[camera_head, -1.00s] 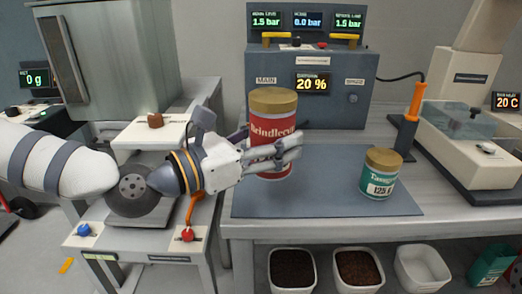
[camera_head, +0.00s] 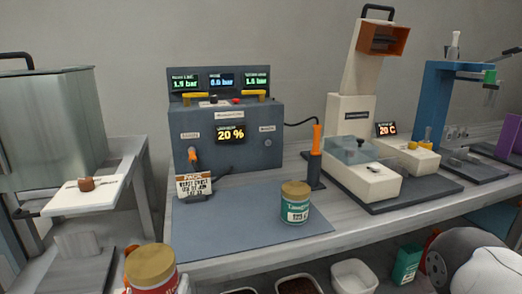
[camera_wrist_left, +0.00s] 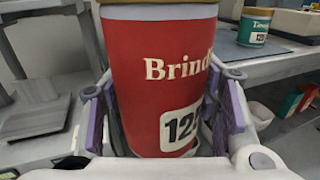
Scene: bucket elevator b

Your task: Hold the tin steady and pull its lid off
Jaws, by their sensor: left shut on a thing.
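The red tin (camera_head: 152,285) with its gold lid (camera_head: 150,262) is at the bottom left of the head view, in front of the bench and cut off by the frame's edge. In the left wrist view the red tin (camera_wrist_left: 160,75) fills the middle, upright, with the bottom of its lid (camera_wrist_left: 160,8) at the top edge. My left gripper (camera_wrist_left: 160,110) is shut on the tin's body, a finger on each side. The lid is on the tin. My right gripper is not in view; a white and grey part of my arm shows at the lower right.
A green tin (camera_head: 295,205) with a gold lid stands on the grey mat (camera_head: 240,228). Behind are a control box (camera_head: 227,140), an orange-handled tool (camera_head: 316,155) and a pale machine (camera_head: 360,165). White bins (camera_head: 354,276) sit below the bench. The mat's left part is clear.

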